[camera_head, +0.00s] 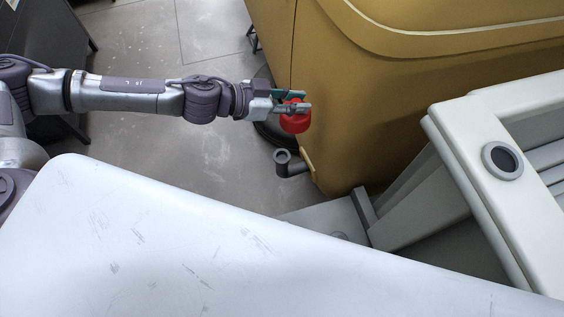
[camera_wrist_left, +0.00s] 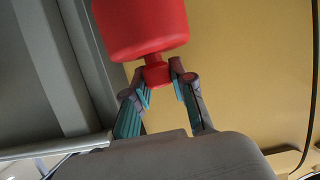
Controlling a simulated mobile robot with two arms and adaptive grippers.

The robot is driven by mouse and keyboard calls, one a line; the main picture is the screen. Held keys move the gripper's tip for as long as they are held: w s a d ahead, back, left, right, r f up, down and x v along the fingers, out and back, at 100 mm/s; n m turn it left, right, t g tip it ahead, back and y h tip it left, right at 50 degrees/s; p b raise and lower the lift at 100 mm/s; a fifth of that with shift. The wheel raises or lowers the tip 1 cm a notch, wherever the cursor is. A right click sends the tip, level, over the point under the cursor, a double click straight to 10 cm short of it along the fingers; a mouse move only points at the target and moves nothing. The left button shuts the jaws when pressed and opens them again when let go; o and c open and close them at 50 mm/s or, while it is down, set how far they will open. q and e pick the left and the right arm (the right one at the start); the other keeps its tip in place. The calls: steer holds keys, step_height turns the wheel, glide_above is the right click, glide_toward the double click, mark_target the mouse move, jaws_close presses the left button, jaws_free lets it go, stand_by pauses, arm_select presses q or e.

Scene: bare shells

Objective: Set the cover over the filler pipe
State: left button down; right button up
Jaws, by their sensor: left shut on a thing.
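A red cover (camera_head: 295,123) is held in my left gripper (camera_head: 292,102) in the head view. In the left wrist view the cover (camera_wrist_left: 140,25) fills the top, and the fingers of my left gripper (camera_wrist_left: 163,82) are shut on its narrow red knob. A grey filler pipe (camera_head: 284,160) with an upturned open mouth sticks out low from the yellow body. In the head view the cover appears above the pipe mouth and apart from it. The pipe is not clear in the left wrist view. My right gripper is not in view.
The large yellow body (camera_head: 380,100) stands behind and right of the pipe. A white panel (camera_head: 160,250) fills the front. A pale shell with a round dark-centred ring (camera_head: 502,161) lies at right. Grey floor (camera_head: 215,150) is open left of the pipe.

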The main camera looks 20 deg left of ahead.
arm_select(q)
steer(key=shift+w+d+f+n+t+y, duration=0.1)
steer(key=shift+w+f+n+t+y, duration=0.15)
steer(key=shift+f, duration=0.25)
steer(key=shift+w+d+f+n+t+y, duration=0.15)
steer(key=shift+w+f+n+t, duration=0.1)
steer(key=shift+f+n, duration=0.15)
steer(key=c, duration=1.9)
jaws_free()
step_height(320, 180, down, 8)
steer(key=w+a+n+t+y+b, duration=0.1)
steer(key=w+n+t+y+b, duration=0.1)
steer(key=n+t+y+b, duration=0.1)
steer(key=shift+w+a+n+y, duration=0.15)
steer(key=shift+a+n+y, duration=0.1)
steer(key=shift+n+y, duration=0.45)
steer(key=shift+s+a+f+n+t+y+b, duration=0.1)
steer(key=shift+a+f+n+t+y+b, duration=0.35)
steer(key=shift+f, duration=2.2)
steer(key=shift+s+a+f+n+t+y+b, duration=0.15)
steer(key=shift+a+f+n+y+b, duration=0.5)
steer(key=shift+f, duration=2.05)
steer(key=shift+s+a+f+n+t+y+b, duration=0.1)
steer(key=shift+a+f+n+t+y+b, duration=0.35)
steer(key=shift+f, duration=2.2)
steer(key=shift+f, duration=0.1)
steer(key=shift+f+g+b, duration=0.25)
steer(key=shift+f+b, duration=0.25)
steer(key=shift+b, duration=0.25)
